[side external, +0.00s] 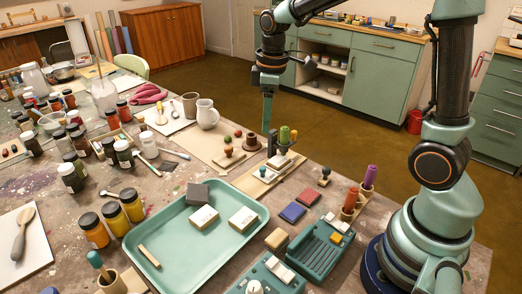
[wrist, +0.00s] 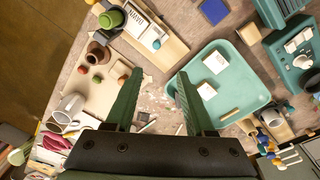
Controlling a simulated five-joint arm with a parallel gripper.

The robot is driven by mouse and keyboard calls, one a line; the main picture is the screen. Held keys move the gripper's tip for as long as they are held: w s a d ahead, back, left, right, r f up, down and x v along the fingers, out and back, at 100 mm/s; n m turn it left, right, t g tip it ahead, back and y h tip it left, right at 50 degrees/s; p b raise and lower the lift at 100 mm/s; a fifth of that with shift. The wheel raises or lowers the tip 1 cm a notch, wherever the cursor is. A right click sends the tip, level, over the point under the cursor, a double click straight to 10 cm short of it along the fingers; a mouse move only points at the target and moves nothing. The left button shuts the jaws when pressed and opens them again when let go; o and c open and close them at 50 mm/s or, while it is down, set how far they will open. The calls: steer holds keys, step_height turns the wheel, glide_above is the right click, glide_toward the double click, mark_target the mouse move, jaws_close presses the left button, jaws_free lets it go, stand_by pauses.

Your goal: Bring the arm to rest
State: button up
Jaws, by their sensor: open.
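My gripper (side external: 267,125) hangs from the arm and points down in the side external view, above the far side of the cluttered table. There its two fingers overlap almost edge-on. In the wrist view my gripper (wrist: 160,74) shows two green fingers spread well apart, with only tabletop visible between them. It is open and empty. The fingertips seem to be above the table near a wooden board (wrist: 178,47) with a white block and small items; the exact height cannot be told.
A teal tray (side external: 155,273) with pale blocks stands at the front middle. A white jug (side external: 207,114), brown cup (side external: 190,104) and several pigment jars (side external: 93,230) crowd the left. A blue pad (side external: 292,212) and a red pad (side external: 308,196) lie near my base. Floor is open beyond the table.

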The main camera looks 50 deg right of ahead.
steer(key=s+a+r+m+t, duration=0.2)
steer(key=s+r+m+t, duration=0.2)
steer(key=s, duration=0.7)
step_height(320, 180, up, 2)
steer(key=m, duration=0.3)
steer(key=shift+s+a+t, duration=0.25)
steer(key=shift+a+t, duration=0.05)
steer(key=shift+a, duration=0.1)
